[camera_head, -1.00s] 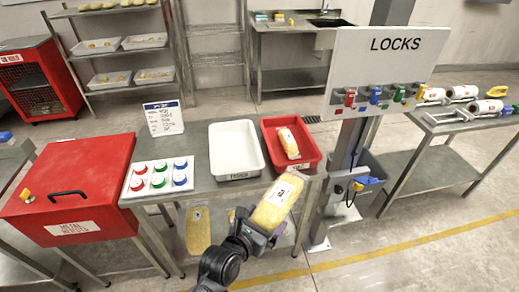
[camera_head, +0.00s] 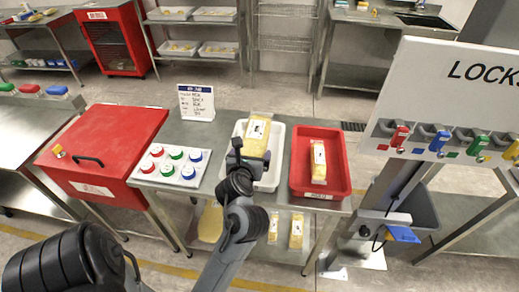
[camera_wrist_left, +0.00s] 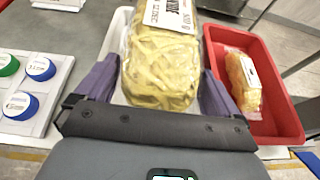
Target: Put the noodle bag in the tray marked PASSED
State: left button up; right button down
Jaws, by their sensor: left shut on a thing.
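The noodle bag (camera_head: 257,137) is a clear bag of yellow noodles with a white label. My left gripper (camera_head: 251,158) is shut on it and holds it over the white tray (camera_head: 281,140). In the left wrist view the bag (camera_wrist_left: 160,70) sits between the two purple-grey fingers. The white tray also shows in the left wrist view (camera_wrist_left: 113,35), behind and below the bag. The tray's front marking is hidden by my arm in the head view now. I cannot tell whether the bag touches the tray floor. My right gripper is not in view.
A red tray (camera_head: 341,176) with another yellow bag (camera_head: 318,160) stands right of the white tray. A button panel (camera_head: 173,165) and a red metal box (camera_head: 105,145) are to the left. A sign (camera_head: 196,102) stands behind. More bags lie on the shelf below.

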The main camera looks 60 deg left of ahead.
pick_arm(q)
jog(key=f+b, duration=0.2)
jog(key=f, duration=0.1)
jog(key=f+b, duration=0.1)
jog(key=shift+s+a+f, duration=0.1)
jog(key=shift+a+f, duration=0.2)
jog(key=shift+a, duration=0.05)
notch_tip(320, 180, down, 3)
jog(key=b, duration=0.2)
jog(key=shift+a+r+b, duration=0.1)
jog(key=shift+r+b, duration=0.05)
jog(key=shift+b, duration=0.15)
jog(key=shift+f, duration=0.45)
jog(key=shift+r, duration=0.1)
jog(key=shift+b, duration=0.35)
